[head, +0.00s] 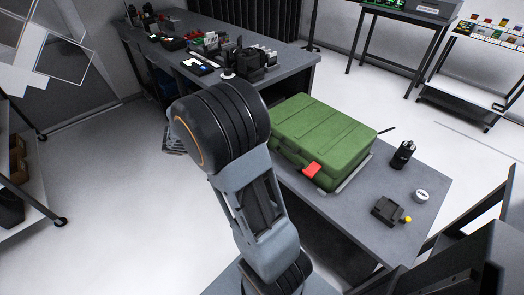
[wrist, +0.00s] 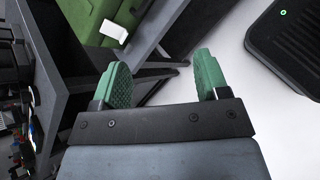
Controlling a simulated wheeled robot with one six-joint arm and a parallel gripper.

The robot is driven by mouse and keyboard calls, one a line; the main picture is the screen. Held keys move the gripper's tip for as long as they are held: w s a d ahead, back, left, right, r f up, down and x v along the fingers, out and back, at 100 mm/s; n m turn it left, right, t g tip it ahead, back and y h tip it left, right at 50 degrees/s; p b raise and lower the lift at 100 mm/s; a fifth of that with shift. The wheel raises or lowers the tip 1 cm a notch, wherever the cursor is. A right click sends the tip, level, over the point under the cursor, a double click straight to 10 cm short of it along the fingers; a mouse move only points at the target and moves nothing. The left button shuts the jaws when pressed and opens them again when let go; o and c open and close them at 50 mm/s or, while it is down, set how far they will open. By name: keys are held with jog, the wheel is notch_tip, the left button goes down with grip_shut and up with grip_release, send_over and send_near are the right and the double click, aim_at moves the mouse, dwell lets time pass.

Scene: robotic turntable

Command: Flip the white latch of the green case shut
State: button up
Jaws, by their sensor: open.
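The closed green case (head: 325,133) lies on the grey table, and part of it shows at the top of the wrist view (wrist: 82,18). The white latch (wrist: 115,31) shows in the wrist view as a small white flap on the case's side; its exact angle is hard to tell. In the head view I cannot see the white latch; a red latch (head: 312,170) shows on the case's front side. My gripper (wrist: 161,68) has two green fingers spread apart with nothing between them. It is clear of the case; in the head view my arm mostly hides it.
The grey table (head: 340,211) also carries a black cylinder (head: 403,154), a white round piece (head: 421,196) and a black block with a yellow knob (head: 388,211). A cluttered bench (head: 290,68) stands behind. Open floor (head: 110,190) lies left of my arm.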

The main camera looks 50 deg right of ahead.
jog(key=w+d+f+n+t+h+b, duration=0.1)
jog(key=w+d+f+n+h+b, duration=0.3)
jog(key=f, duration=0.5)
jog(key=w+d+f+n+t+h+b, duration=0.1)
jog(key=w+d+f+n+h+b, duration=0.1)
jog(key=w+d+f+n+h, duration=0.45)
jog(key=d, duration=0.4)
jog(key=s+d+f+y, duration=0.1)
jog(key=d, duration=0.3)
jog(key=s+d+m+y, duration=0.1)
jog(key=d, duration=0.3)
jog(key=shift+s+d+f, duration=0.25)
jog(key=shift+d+f, duration=0.05)
jog(key=shift+f, duration=0.05)
jog(key=shift+c, duration=0.5)
